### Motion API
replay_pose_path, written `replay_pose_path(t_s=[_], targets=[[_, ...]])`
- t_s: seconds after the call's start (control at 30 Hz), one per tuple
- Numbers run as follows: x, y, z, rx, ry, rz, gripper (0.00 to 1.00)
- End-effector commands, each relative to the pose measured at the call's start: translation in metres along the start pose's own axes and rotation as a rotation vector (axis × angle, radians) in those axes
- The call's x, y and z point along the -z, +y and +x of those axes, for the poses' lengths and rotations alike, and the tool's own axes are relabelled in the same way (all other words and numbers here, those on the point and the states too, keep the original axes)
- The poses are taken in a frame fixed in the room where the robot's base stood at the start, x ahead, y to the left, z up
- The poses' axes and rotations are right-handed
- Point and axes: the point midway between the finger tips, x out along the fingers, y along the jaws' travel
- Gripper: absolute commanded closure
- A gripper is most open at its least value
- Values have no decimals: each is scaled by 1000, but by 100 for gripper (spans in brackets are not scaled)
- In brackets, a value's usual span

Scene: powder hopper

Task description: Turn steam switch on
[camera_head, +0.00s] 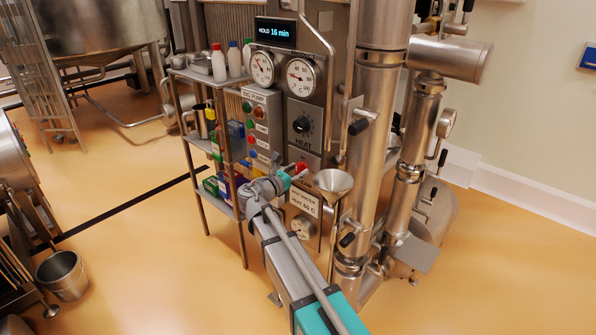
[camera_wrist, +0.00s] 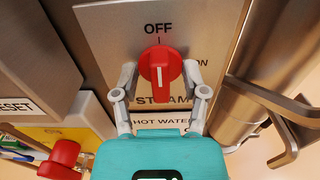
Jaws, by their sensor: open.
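The steam switch is a round red knob (camera_wrist: 160,68) on a metal plate (camera_wrist: 105,27) marked OFF above, ON at the right and STEAM below. My gripper (camera_wrist: 159,74) is open, with one finger on each side of the knob. I cannot tell whether the fingers touch it. In the head view the knob (camera_head: 301,168) shows just beyond my gripper (camera_head: 291,176), partly hidden by it.
A steel funnel (camera_head: 333,182) stands close to the right of my gripper, with vertical pipes (camera_head: 374,130) beyond. A shelf rack (camera_head: 206,75) with bottles stands left. A red button (camera_wrist: 64,152) is at lower left in the wrist view. A HEAT dial (camera_head: 302,124) sits above.

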Motion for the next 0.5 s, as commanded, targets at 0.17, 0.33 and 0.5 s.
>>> replay_pose_path(t_s=[0.17,0.33,0.5], targets=[[0,0,1,0,0,0,43],[0,0,1,1,0,0,56],[0,-1,1,1,0,0,87]])
